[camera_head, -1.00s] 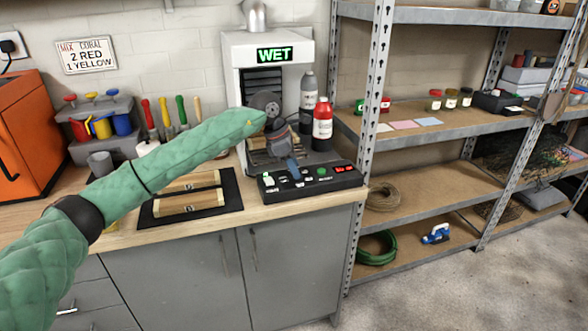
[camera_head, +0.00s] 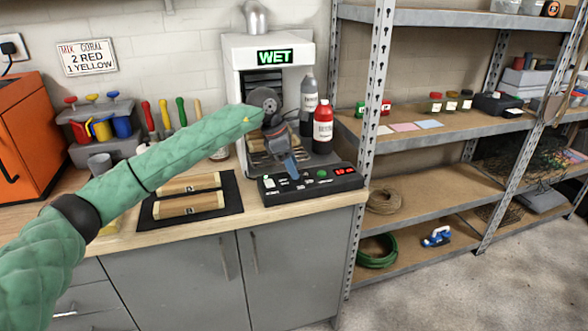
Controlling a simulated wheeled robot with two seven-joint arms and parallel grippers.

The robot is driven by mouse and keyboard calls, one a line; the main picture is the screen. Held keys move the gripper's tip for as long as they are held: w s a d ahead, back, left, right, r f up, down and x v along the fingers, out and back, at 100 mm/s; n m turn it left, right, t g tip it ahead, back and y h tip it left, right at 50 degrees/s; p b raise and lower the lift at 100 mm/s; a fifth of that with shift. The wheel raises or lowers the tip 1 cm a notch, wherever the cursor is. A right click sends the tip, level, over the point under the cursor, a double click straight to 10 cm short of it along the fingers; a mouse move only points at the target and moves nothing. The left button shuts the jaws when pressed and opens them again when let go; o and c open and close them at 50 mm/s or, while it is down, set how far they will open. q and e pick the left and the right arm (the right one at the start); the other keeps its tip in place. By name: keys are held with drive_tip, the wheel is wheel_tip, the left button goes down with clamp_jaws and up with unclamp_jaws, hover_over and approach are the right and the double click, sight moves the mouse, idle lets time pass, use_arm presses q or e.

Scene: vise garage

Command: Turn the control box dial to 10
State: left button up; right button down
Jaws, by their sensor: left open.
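The control box (camera_head: 330,183) is a black panel at the front right of the wooden workbench, with a green button, white and green controls and a red lit display. My left gripper (camera_head: 293,174) reaches down from the green-sleeved arm to the left part of the panel. Its fingers hide part of the controls there, and I cannot tell whether they touch the dial. The left gripper is open. The dial's setting is too small to read. My right gripper is not in view.
A white booth (camera_head: 240,60) with a lit WET sign stands behind the panel. A red bottle (camera_head: 323,128) and a grey bottle (camera_head: 308,103) stand close behind the box. A black mat (camera_head: 231,190) with wooden blocks lies left. A metal shelf post (camera_head: 370,130) rises at right.

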sight(285, 179)
use_arm(q)
drive_tip(key=v, duration=0.6)
drive_tip(key=shift+b, duration=0.45)
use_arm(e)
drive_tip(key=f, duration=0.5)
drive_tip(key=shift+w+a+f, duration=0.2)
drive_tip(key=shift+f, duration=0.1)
use_arm(q)
drive_tip(key=shift+a+r, duration=0.1)
